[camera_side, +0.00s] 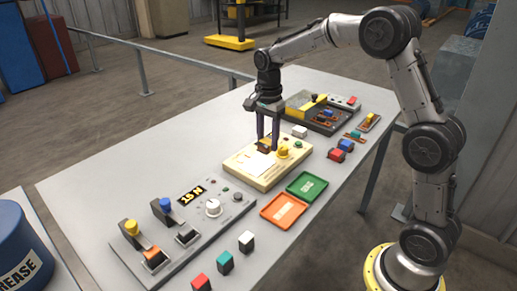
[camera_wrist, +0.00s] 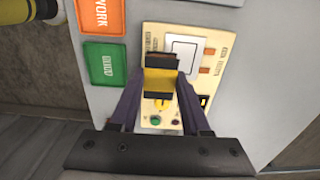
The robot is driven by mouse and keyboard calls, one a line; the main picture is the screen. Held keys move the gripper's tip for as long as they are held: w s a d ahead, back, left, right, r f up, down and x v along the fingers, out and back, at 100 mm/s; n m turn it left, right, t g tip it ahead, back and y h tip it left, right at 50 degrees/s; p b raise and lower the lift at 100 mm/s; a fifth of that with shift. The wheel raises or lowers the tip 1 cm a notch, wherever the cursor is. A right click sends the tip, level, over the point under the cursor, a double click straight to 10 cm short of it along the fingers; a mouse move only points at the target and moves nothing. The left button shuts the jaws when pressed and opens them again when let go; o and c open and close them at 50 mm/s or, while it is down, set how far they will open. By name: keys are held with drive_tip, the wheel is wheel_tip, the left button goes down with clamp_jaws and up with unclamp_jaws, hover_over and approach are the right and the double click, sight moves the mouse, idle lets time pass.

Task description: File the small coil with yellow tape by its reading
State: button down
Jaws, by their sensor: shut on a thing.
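My gripper (camera_side: 267,140) is shut on a small coil with yellow tape (camera_wrist: 160,80) and dark ends. The coil is over the beige instrument (camera_side: 242,173), at its back edge in the side view; I cannot tell whether it touches. The instrument has a white plate (camera_wrist: 187,51), a yellow knob (camera_side: 283,152) and small buttons. An orange tray (camera_side: 285,212) lies in front of it in the side view, with a green tray (camera_side: 306,185) beside that. The orange tray's label ends in "WORK" in the wrist view; the green one's label is hard to read.
A grey panel (camera_side: 170,240) with levers, a dial and a display (camera_side: 191,196) reading about "15 N" lies at the left. Red, teal and white blocks stand along the front edge. A dark tray (camera_side: 325,121) and small parts lie at the back right.

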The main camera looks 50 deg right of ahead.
drive_tip(key=s+a+r, duration=0.1)
drive_tip(key=s+r, duration=0.6)
drive_tip(key=s, duration=0.2)
drive_tip(key=shift+s+a+r, duration=0.2)
drive_tip(key=shift+a+r, duration=0.1)
idle(0.5)
drive_tip(key=s+d+f, duration=0.1)
drive_tip(key=s+f, duration=0.2)
drive_tip(key=s, duration=0.5)
drive_tip(key=s+f, duration=0.3)
drive_tip(key=s, duration=0.4)
hover_over(307, 187)
drive_tip(key=f, duration=0.8)
drive_tip(key=shift+s+f, duration=0.35)
drive_tip(key=shift+w+f, duration=0.2)
drive_tip(key=shift+f, duration=0.8)
drive_tip(key=shift+w+f, duration=0.2)
drive_tip(key=shift+f, duration=0.8)
